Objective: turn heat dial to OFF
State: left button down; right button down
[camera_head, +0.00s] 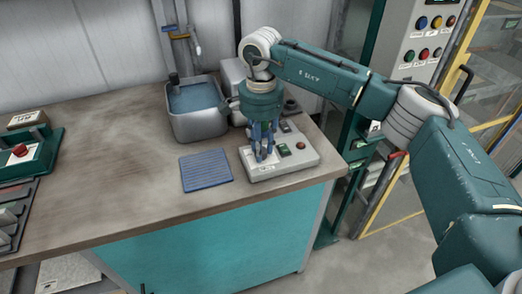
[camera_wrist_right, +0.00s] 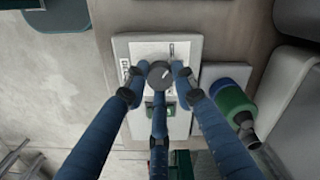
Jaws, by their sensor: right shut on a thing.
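The heat dial (camera_wrist_right: 159,73) is a dark round knob with a pale pointer line on the light grey control box (camera_wrist_right: 148,47). The box (camera_head: 255,171) stands near the right front edge of the bench in the head view. My right gripper (camera_head: 264,152) reaches down onto its left part. In the wrist view, the blue-jointed fingers of my right gripper (camera_wrist_right: 159,84) are closed around the dial. The labels beside the dial are too small to read, so its setting cannot be told. My left gripper is not in view.
A blue ribbed mat (camera_head: 206,171) lies left of the box, with a grey basin (camera_head: 197,126) of blue liquid behind it. A green unit with a red button (camera_head: 20,150) stands at far left. The bench middle (camera_head: 120,170) is clear.

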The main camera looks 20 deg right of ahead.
jog(key=shift+n, duration=0.5)
jog(key=c, duration=1.4)
grip_release()
jog(key=shift+r, duration=0.15)
notch_tip(320, 180, up, 12)
jog(key=shift+f, duration=0.2)
